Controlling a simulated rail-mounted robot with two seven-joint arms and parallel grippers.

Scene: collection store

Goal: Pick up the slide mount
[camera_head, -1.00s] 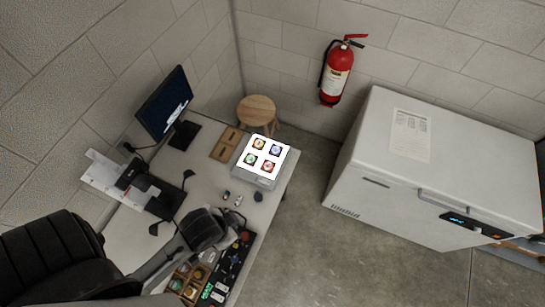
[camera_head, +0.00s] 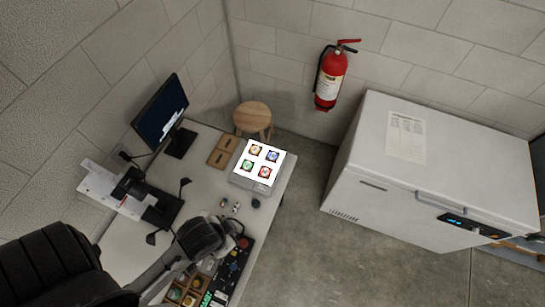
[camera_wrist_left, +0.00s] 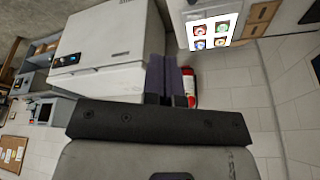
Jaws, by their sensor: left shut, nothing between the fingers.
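Several small framed slide mounts, including an upper-left one (camera_head: 255,150) and a red one (camera_head: 264,172), lie apart on a bright white light panel (camera_head: 259,160) at the desk's far end. The wrist view shows the lit panel (camera_wrist_left: 212,30) and mounts at the upper right. My left gripper's dark fingers (camera_wrist_left: 168,80) are shut and empty, well clear of the mounts. In the head view my left arm's end (camera_head: 202,236) hangs over the near part of the desk; its fingertips are hard to make out. My right gripper is not in view.
The desk holds a monitor (camera_head: 160,112), wooden holders (camera_head: 223,151), small items (camera_head: 230,206) before the panel, and a compartmented wooden tray (camera_head: 185,288). A stool (camera_head: 253,117) stands behind. A white chest freezer (camera_head: 420,180) and fire extinguisher (camera_head: 330,78) are to the right; floor between is clear.

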